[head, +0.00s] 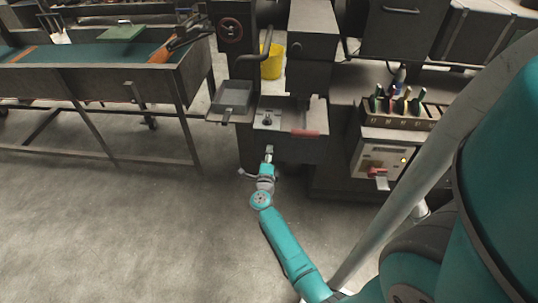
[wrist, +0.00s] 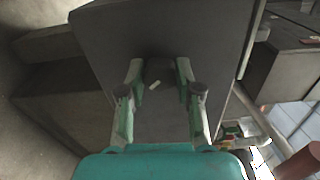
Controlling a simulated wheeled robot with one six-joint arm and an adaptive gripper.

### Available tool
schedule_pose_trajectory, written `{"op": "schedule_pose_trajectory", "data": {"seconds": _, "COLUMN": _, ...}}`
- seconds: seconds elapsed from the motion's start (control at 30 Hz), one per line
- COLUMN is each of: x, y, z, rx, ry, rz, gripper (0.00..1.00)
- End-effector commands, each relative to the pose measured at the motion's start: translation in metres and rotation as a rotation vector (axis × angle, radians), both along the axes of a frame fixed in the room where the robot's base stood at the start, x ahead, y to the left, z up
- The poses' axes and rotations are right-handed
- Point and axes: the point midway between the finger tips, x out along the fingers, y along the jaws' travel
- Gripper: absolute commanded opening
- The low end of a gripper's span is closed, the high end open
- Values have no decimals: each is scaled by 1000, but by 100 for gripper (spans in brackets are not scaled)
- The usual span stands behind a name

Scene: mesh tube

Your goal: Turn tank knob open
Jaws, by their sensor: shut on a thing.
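The tank (head: 300,150) is a dark grey box under the machine in the head view. Its flat dark face (wrist: 170,28) fills the upper middle of the wrist view. My gripper (head: 269,149) is at the lower left of the tank's front. In the wrist view, my gripper (wrist: 158,68) has one finger on each side of a dark knob (wrist: 154,85) with a small pale mark on it, and is shut on it. The knob's outline is hard to make out against the dark face. The knob is hidden behind my gripper in the head view.
A red handle (head: 305,133) is on the tank's top front edge. A small grey tray (head: 232,97) juts out at its left. A control box with a red switch (head: 378,173) stands at the right. A long bench (head: 90,80) is at the left. The floor in front is clear.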

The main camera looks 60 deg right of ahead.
Motion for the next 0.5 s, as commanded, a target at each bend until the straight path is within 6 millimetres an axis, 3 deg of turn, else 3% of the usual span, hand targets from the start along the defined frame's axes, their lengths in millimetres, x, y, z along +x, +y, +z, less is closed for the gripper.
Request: {"op": "schedule_pose_trajectory", "data": {"seconds": 0.5, "x": 0, "y": 1, "z": -1, "rx": -186, "ry": 451, "rz": 2, "gripper": 0}}
